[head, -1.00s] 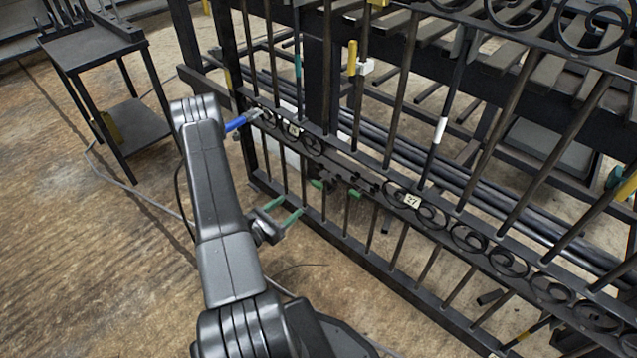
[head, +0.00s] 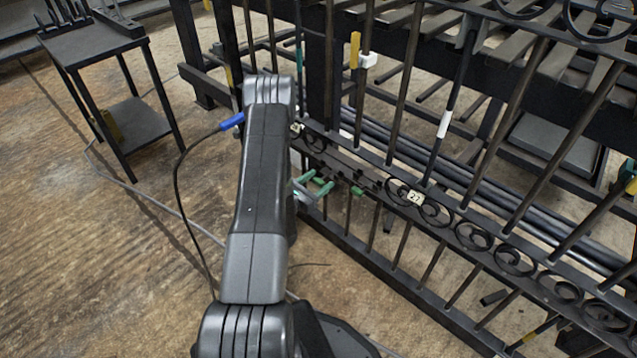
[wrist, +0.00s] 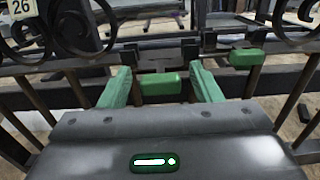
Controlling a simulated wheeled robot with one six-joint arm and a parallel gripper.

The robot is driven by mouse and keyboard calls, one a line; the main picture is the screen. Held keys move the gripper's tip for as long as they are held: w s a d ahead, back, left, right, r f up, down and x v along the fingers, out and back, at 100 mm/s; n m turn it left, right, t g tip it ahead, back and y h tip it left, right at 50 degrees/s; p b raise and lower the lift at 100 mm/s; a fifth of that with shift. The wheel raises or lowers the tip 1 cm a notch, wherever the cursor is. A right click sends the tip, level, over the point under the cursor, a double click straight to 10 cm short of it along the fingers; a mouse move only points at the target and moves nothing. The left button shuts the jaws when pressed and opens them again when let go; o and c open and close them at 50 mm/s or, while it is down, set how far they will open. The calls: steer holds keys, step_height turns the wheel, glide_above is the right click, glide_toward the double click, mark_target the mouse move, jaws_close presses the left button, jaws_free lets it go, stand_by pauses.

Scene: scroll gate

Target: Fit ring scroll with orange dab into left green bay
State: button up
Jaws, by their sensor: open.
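My gripper (head: 311,185) is at the gate's lower scroll band, and its green fingers also show in the wrist view (wrist: 162,88). The fingers are apart, one on each side of a green block (wrist: 161,84) in front of the left bay. I cannot tell whether they touch it. Behind that block is a dark clamp-like fitting (wrist: 165,58). A second green block (wrist: 247,57) sits to its right, and also shows in the head view (head: 357,191). I can make out no ring scroll with an orange dab in either view.
The black gate (head: 465,235) has upright bars and scrolls, with tags 27 (head: 415,197) and 26 (wrist: 22,9). Long dark bars lie behind it. A small dark side table (head: 95,48) stands at the upper left. The floor at left is mostly clear, crossed by a cable.

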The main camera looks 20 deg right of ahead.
steer(key=shift+w+d, duration=0.1)
steer(key=shift+d, duration=0.2)
jaws_close()
steer(key=shift+a+f+b, duration=0.1)
steer(key=shift+a+b, duration=0.25)
steer(key=shift+a, duration=0.15)
jaws_free()
steer(key=shift+s, duration=0.2)
steer(key=shift+a, duration=0.15)
steer(key=p+v, duration=0.2)
steer(key=v, duration=1.1)
steer(key=shift+a+p, duration=0.3)
steer(key=shift+p, duration=0.1)
